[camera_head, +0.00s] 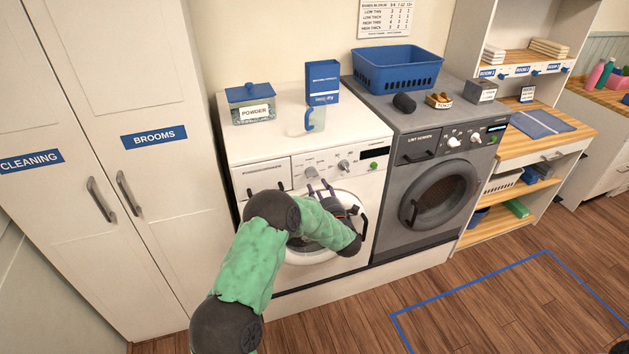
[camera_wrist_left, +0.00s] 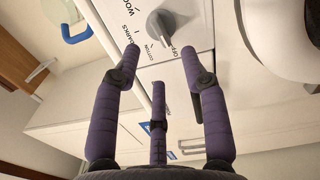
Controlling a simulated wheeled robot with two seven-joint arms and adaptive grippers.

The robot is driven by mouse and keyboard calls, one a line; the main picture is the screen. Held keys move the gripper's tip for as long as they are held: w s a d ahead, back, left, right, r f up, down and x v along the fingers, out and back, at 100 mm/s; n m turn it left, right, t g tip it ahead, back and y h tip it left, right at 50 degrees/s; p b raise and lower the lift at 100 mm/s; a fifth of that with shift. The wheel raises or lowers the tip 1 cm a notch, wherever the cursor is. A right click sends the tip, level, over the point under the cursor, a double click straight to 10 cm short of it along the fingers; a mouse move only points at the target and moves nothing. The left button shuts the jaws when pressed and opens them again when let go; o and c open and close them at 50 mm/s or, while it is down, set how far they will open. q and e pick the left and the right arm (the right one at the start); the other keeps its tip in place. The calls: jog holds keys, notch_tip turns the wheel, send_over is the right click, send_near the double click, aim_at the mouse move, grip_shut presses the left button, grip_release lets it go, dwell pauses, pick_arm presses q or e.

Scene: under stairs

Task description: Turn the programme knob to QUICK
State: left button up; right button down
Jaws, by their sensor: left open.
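The programme knob (camera_head: 311,172) is a grey round dial on the front panel of the white washing machine (camera_head: 243,146), left of a second dial. In the left wrist view the knob (camera_wrist_left: 165,27) shows close up, with the words WOOL, DARKS, COTTON and OFF around its lower left side. Its raised grip slants toward the OFF side; QUICK is not visible. My left gripper (camera_head: 320,187) is open and empty, just below the knob. In the left wrist view its purple fingers (camera_wrist_left: 160,58) are spread, with the knob beyond the tips, apart from them.
A second dial (camera_head: 344,166) and a green button (camera_head: 374,166) sit to the right on the panel. A powder box (camera_head: 250,103), a blue carton (camera_head: 322,82) and a cup (camera_head: 306,122) stand on top. The grey dryer (camera_head: 438,150) adjoins on the right.

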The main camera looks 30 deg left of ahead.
aim_at(312, 177)
pick_arm(q)
jog(key=shift+x, duration=3.1)
grip_shut()
